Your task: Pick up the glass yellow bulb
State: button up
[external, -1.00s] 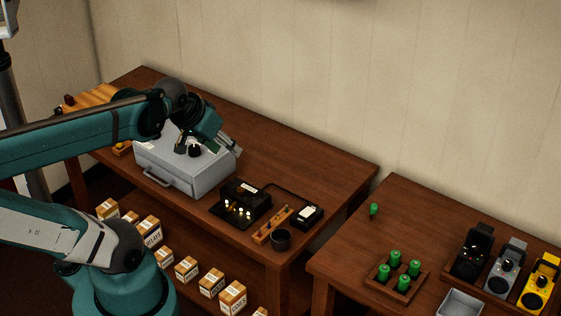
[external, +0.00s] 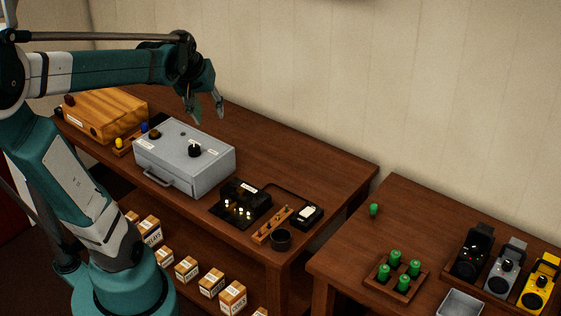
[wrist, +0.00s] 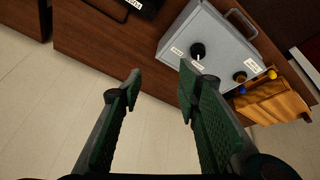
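The yellow bulb (external: 119,143) sits in a small wooden holder (external: 124,150) on the bench, between a wooden box and the grey metal box. In the wrist view the yellow bulb (wrist: 272,74) shows at the right, past the grey box's end. A blue bulb (external: 145,127) sits near it at the far side of the holder. My gripper (external: 207,112) is open and empty, in the air above and behind the grey box, right of the bulb. In the wrist view my gripper (wrist: 160,84) has its green fingers spread wide with nothing between them.
The grey box (external: 185,165) has a black knob (external: 194,149) and a carry handle. The wooden box (external: 105,115) stands left of the bulb holder. A black device (external: 241,203) stands right. The bench behind the grey box is clear.

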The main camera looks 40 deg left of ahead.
jog(key=w+a+f+n+g, duration=0.1)
jog(key=w+a+n, duration=0.1)
jog(key=a, duration=0.4)
jog(key=w+a+f+n, duration=0.1)
jog(key=a+n, duration=0.1)
jog(key=a, duration=0.3)
jog(key=n+g+h+p, duration=0.15)
jog(key=n+g, duration=0.25)
jog(key=n, duration=0.6)
send_over(118, 139)
jog(key=f, duration=1.2)
jog(key=d+f, duration=0.1)
jog(key=f, duration=0.5)
jog(key=shift+w, duration=0.25)
jog(key=shift+s+a+f, duration=0.3)
jog(key=shift+a, duration=0.15)
jog(key=shift+f, duration=0.1)
jog(key=shift+f, duration=1.2)
